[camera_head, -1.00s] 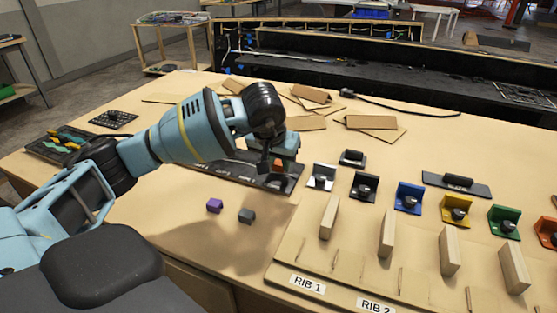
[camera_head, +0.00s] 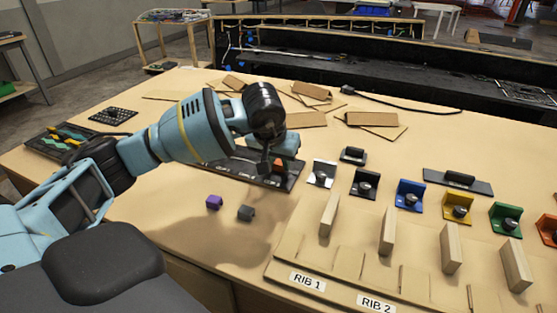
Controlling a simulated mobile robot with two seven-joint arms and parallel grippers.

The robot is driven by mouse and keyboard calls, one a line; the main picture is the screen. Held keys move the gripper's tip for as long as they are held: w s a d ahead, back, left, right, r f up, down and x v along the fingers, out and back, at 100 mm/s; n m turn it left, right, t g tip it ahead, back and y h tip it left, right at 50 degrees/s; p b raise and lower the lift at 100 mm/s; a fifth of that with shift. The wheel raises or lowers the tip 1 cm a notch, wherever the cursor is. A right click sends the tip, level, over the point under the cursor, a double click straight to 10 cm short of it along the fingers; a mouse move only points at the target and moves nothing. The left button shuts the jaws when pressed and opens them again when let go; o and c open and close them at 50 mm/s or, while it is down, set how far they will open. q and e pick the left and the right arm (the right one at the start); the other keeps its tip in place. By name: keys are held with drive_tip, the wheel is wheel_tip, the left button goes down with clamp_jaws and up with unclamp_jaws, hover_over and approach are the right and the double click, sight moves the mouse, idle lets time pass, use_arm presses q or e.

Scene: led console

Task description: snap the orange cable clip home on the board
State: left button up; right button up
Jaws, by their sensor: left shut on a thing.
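The orange cable clip (camera_head: 278,163) shows as a small orange patch at my left gripper (camera_head: 269,168), over the right part of the dark board (camera_head: 238,167). The left gripper is shut on the clip, with its fingers pointing down. My left arm comes in from the left and hides part of the board. I cannot tell whether the clip touches the board or is seated in it. My right gripper is not in view.
Several coloured brackets with black knobs, such as the blue one (camera_head: 410,195), stand to the right. Upright wooden ribs (camera_head: 387,231) stand front right. Cardboard pieces (camera_head: 374,120) lie behind.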

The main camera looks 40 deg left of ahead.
use_arm(q)
drive_tip(key=shift+f, duration=0.15)
drive_tip(key=o, duration=1)
drive_tip(key=v, duration=0.7)
drive_tip(key=shift+r, duration=0.4)
drive_tip(key=shift+s, duration=0.15)
